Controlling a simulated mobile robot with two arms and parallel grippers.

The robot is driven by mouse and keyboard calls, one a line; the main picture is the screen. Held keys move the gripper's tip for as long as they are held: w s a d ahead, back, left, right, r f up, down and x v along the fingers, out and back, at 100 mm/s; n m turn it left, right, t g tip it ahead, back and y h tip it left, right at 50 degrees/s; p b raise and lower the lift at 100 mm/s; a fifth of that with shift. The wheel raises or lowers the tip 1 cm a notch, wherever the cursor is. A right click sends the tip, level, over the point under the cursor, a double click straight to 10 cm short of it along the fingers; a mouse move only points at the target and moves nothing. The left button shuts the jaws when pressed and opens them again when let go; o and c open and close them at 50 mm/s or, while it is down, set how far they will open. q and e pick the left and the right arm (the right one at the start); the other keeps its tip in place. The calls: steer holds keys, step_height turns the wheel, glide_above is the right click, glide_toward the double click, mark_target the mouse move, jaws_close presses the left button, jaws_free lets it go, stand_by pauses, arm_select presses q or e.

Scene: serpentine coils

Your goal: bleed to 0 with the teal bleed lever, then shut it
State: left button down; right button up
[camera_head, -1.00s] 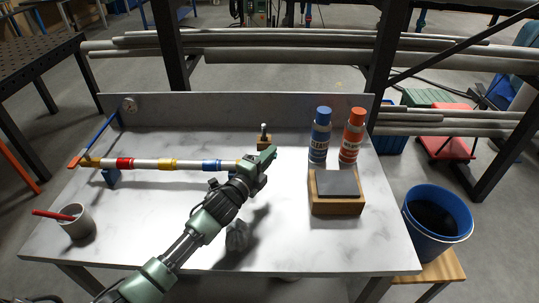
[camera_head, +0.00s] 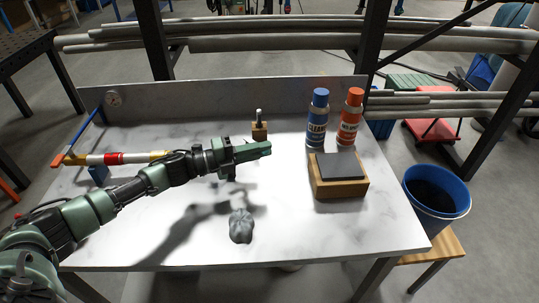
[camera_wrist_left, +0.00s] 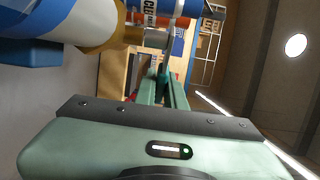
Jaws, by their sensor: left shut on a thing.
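My left gripper (camera_head: 262,149) is over the middle of the bench, fingers pointing right and jaws closed. In the left wrist view its narrow green fingers (camera_wrist_left: 163,88) are close together. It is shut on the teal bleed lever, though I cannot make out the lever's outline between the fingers. The banded pipe (camera_head: 136,158) runs in from the left; my arm hides its right part. My right gripper is not in view.
A blue bottle (camera_head: 317,120), an orange-capped bottle (camera_head: 349,120) and a wooden box with a dark top (camera_head: 339,188) are to the right. A blue bucket (camera_head: 435,200) stands off the bench.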

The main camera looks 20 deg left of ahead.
arm_select(q)
steer(key=g+b, duration=0.1)
steer(key=m+h+b, duration=0.1)
steer(key=m+g+b, duration=0.1)
steer(key=shift+s+a+f+g+h, duration=0.3)
steer(key=shift+a+h, duration=0.05)
steer(key=shift+h, duration=0.05)
steer(key=shift+s+a+r+m+g+h+b, duration=0.1)
steer(key=shift+s+r+m+g+h+b, duration=0.15)
steer(key=shift+g+b, duration=0.2)
steer(key=shift+s+r+m+g+h+b, duration=0.1)
steer(key=shift+m+g+h+b, duration=0.05)
steer(key=shift+m+g+b, duration=0.25)
steer(key=c, duration=1.5)
jaws_free()
steer(key=shift+w+f, duration=0.1)
steer(key=b+v, duration=0.2)
steer(key=v, duration=0.5)
steer(key=shift+a, duration=0.35)
